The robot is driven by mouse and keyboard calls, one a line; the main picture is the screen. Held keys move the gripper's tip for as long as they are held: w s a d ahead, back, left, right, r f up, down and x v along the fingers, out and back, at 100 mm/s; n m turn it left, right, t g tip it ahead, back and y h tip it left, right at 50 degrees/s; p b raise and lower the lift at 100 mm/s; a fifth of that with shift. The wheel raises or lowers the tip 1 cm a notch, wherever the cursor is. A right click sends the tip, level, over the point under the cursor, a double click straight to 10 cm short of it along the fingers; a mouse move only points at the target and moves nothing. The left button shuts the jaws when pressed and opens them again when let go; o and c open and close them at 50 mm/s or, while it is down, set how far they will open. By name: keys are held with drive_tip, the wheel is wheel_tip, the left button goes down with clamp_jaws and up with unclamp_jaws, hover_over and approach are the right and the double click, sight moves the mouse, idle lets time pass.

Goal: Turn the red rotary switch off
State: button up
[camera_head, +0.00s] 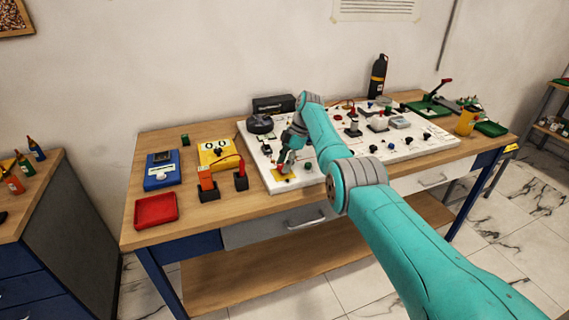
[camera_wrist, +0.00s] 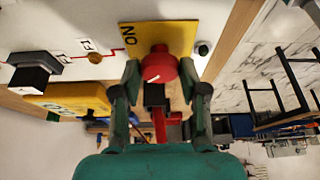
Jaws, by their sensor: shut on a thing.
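The red rotary switch (camera_wrist: 159,66) is a round red knob with a white pointer mark, on a yellow plate (camera_wrist: 180,36) lettered "ON", in the wrist view. The pointer lies at a slant, away from the "ON" lettering. My gripper (camera_wrist: 160,85) has its two fingers on either side of the knob and is shut on it. In the head view my gripper (camera_head: 284,168) is at the front left of the white board, over the yellow plate (camera_head: 284,174). The knob is mostly hidden there by the fingers.
The white board (camera_head: 260,150) carries several other parts on the wooden table.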

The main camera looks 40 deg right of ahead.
idle(0.4)
drive_tip(key=o, duration=1.1)
drive_tip(key=shift+f, duration=0.1)
drive_tip(key=v, duration=1.2)
drive_tip(key=shift+d, duration=0.1)
